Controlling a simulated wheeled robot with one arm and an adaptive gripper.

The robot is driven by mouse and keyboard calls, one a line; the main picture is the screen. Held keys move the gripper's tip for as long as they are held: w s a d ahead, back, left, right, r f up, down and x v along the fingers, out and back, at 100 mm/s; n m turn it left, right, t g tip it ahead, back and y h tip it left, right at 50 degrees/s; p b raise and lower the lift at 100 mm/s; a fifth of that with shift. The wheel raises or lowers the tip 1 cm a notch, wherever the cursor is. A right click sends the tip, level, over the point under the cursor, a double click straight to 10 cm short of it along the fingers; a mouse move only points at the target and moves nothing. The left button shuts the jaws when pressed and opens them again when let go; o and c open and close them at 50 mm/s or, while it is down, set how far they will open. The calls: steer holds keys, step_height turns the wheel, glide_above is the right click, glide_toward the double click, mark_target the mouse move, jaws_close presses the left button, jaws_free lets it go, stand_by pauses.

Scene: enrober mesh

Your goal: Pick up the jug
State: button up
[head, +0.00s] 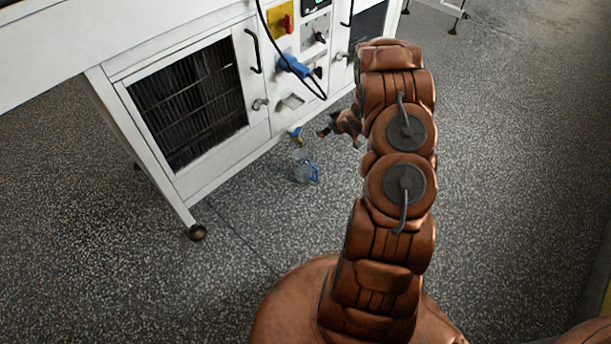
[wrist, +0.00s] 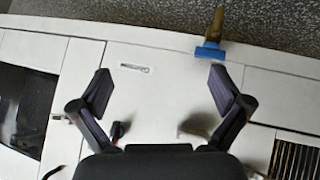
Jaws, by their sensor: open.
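The jug (head: 304,170) is clear with a blue handle. It sits on the speckled floor in front of the white machine in the head view. It does not show in the wrist view. My gripper (head: 335,130) is beside the machine's front, up and to the right of the jug in the head picture, and apart from it. In the wrist view my gripper (wrist: 164,90) has its two fingers spread wide, with nothing between them but the machine's white panel behind.
The white machine (head: 224,156) has a dark grille, door handles and a hanging black cable. A blue and brass fitting (head: 296,134) is at its lower edge above the jug; it also shows in the wrist view (wrist: 209,52). The floor left of my base is clear.

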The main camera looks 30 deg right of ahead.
steer(key=t+y+b, duration=0.2)
steer(key=b, duration=0.2)
glide_above(311, 163)
steer(key=s+d, duration=0.3)
steer(key=d, duration=0.2)
step_height(311, 163, down, 11)
steer(key=a+f+b, duration=0.1)
steer(key=f, duration=0.1)
steer(key=a+f+t+y+b, duration=0.1)
steer(key=f, duration=0.2)
steer(key=a+f+t+b, duration=0.1)
steer(key=a+f, duration=0.1)
steer(key=shift+s+a+f+y+b, duration=0.1)
steer(key=shift+s+f+y+b, duration=0.2)
steer(key=shift+s+y+b, duration=0.1)
steer(key=shift+w+a+f, duration=0.2)
steer(key=shift+w+f, duration=0.05)
steer(key=shift+w, duration=0.1)
steer(key=shift+b+x, duration=0.45)
steer(key=shift+x, duration=0.4)
steer(key=b+x, duration=0.1)
steer(key=x, duration=0.1)
steer(key=b+x, duration=0.1)
steer(key=x, duration=0.2)
steer(key=shift+s+f+b, duration=0.15)
steer(key=shift+f+b, duration=0.1)
steer(key=shift+b, duration=0.15)
steer(key=shift+w, duration=0.3)
steer(key=shift+c, duration=0.3)
steer(key=c, duration=1.5)
